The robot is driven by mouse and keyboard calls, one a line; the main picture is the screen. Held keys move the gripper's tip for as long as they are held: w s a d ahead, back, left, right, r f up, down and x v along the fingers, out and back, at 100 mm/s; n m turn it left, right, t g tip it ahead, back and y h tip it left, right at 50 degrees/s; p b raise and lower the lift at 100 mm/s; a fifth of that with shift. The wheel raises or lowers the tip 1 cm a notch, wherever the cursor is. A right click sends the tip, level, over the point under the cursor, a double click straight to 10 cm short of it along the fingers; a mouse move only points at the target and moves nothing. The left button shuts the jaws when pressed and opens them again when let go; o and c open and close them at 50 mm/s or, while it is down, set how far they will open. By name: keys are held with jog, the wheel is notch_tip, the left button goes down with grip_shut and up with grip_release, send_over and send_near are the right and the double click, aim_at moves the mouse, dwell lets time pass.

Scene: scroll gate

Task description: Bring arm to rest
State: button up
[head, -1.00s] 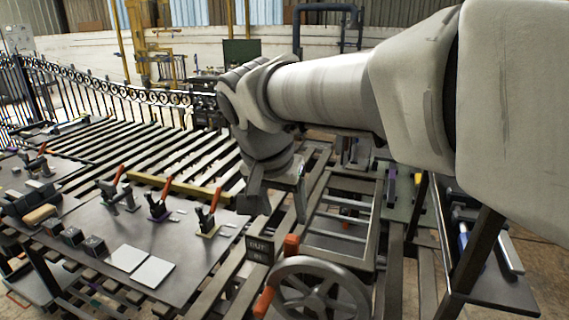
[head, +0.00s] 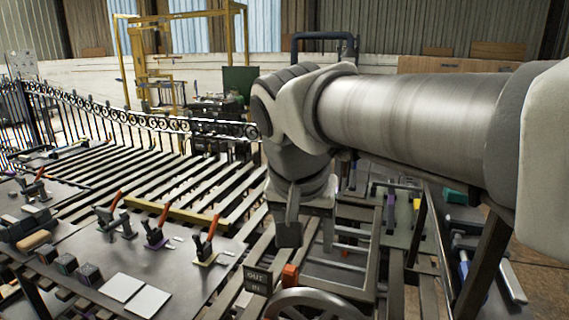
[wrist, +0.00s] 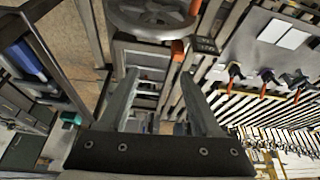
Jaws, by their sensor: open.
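My arm reaches across the upper right of the head view, and my gripper (head: 290,232) hangs at its end with the fingers pointing down. In the wrist view my gripper (wrist: 160,88) shows two fingers spread apart with nothing between them. It is over the slatted metal frame beside the handwheel (head: 312,304). The handwheel also shows at the top of the wrist view (wrist: 152,14). My gripper appears apart from the wheel and the frame; the exact height is hard to tell.
A dark bench (head: 85,262) on the left carries several orange-handled toggle clamps, small blocks and two white plates (head: 147,300). An OUT/IN sign (head: 257,281) stands by the wheel. A scrolled gate (head: 110,117) lies behind. A tool shelf (head: 462,215) is at the right.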

jog(key=s+d+f+n+t+y, duration=0.1)
jog(key=s+d+f+n, duration=0.2)
jog(key=s+d+f, duration=0.5)
jog(key=shift+s+d+f, duration=0.2)
jog(key=shift+s+d, duration=1.05)
jog(key=shift+d, duration=0.2)
dwell(1.4)
